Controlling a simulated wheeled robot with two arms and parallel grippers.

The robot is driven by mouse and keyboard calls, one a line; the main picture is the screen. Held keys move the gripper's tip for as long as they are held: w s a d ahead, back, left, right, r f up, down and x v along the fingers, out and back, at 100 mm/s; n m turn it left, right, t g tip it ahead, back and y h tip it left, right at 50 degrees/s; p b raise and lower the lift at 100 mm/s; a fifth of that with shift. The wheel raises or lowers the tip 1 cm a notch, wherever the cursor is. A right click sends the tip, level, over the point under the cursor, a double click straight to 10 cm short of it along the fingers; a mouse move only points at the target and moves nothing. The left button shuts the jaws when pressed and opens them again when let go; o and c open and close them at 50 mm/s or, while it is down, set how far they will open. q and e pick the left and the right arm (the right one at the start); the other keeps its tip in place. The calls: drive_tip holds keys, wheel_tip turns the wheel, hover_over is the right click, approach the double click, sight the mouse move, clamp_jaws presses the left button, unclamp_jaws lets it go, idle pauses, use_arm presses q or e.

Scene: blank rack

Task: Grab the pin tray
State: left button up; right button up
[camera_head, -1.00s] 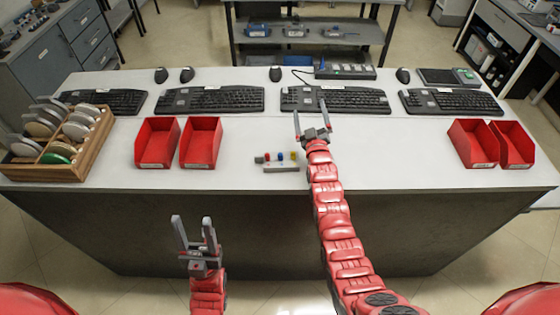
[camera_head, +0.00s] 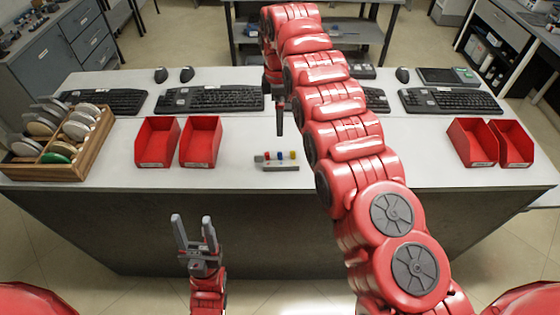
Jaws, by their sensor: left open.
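The pin tray (camera_head: 281,167) is a small grey block with red, blue and yellow pins standing on it. It sits near the front edge of the white table, right of the red bins. My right gripper (camera_head: 280,131) points down behind and above the tray, apart from it. I see it edge-on, with its upper part partly hidden by my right arm, so its opening cannot be told. My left gripper (camera_head: 193,222) is open and empty, in front of the table at lower left, with its fingers pointing up.
Two red bins (camera_head: 155,143) stand left of the tray, and two more (camera_head: 473,143) stand at the right. A wooden rack of discs (camera_head: 92,150) is at the far left. Several keyboards (camera_head: 210,98) line the back. The table around the tray is clear.

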drive_tip(key=b, duration=0.9)
hover_over(280, 153)
wheel_tip(280, 153, down, 10)
drive_tip(key=shift+a+r, duration=0.1)
drive_tip(key=shift+a, duration=0.05)
drive_tip(key=shift+f, duration=0.35)
drive_tip(key=shift+a+f+p, duration=0.1)
drive_tip(key=shift+f+p, duration=0.35)
drive_tip(key=shift+f, duration=0.35)
drive_tip(key=shift+d+f+p, duration=0.2)
drive_tip(key=shift+f+p, duration=0.2)
drive_tip(key=shift+p, duration=0.35)
wheel_tip(280, 153, down, 4)
drive_tip(key=shift+d+r+p, duration=0.1)
drive_tip(key=shift+r+p, duration=0.1)
drive_tip(key=shift+p, duration=0.9)
drive_tip(key=shift+f, duration=0.4)
drive_tip(key=c, duration=1.3)
